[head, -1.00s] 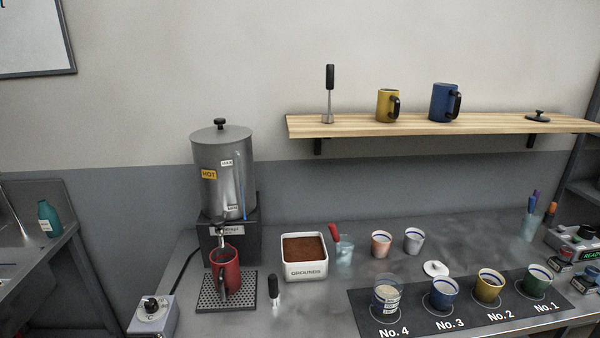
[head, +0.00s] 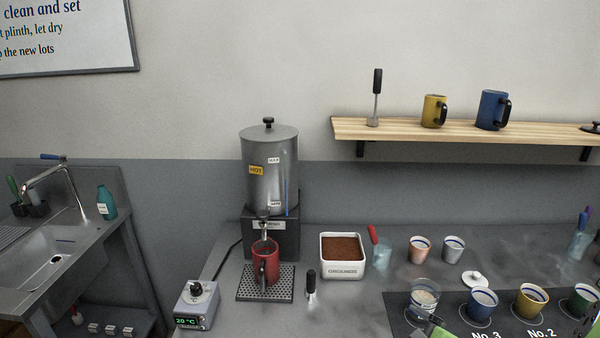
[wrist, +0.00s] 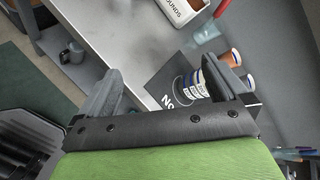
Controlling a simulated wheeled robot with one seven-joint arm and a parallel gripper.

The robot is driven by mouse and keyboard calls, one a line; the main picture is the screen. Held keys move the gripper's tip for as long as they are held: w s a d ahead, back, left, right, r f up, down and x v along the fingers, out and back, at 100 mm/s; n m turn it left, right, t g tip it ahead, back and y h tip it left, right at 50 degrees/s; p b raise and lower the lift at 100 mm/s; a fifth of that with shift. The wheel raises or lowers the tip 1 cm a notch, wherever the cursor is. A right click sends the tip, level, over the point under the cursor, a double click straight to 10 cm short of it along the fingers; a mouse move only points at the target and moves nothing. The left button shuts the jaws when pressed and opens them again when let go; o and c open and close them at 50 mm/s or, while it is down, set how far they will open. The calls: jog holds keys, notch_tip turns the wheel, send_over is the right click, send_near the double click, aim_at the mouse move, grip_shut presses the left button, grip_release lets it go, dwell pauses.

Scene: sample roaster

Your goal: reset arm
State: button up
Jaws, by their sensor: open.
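My gripper (wrist: 162,88) shows in the wrist view with its two grey fingers spread wide apart and nothing held between them. The bench's front edge runs between the fingers. The glass at No. 4 (wrist: 198,88) is close beside the right finger, partly hidden; I cannot tell whether they touch. The fingers are not clear there.
A red mug (head: 265,262) stands on the drip tray under the hot-water urn (head: 270,180). A shelf (head: 450,131) holds mugs. A sink (head: 60,250) is at left.

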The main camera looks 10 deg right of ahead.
jog(key=s+a+r+n+g+p, duration=0.1)
jog(key=s+a+r+n+g, duration=0.3)
jog(key=a+n, duration=0.5)
jog(key=s+a+r+n+g, duration=0.35)
jog(key=a+r+n, duration=0.3)
jog(key=n, duration=0.45)
jog(key=s+a+r+n+h, duration=0.1)
jog(key=s+r+n, duration=0.3)
jog(key=s, duration=0.7)
jog(key=shift+a+r+n+t, duration=0.15)
jog(key=shift+r+n+t, duration=0.25)
jog(key=shift+r, duration=0.3)
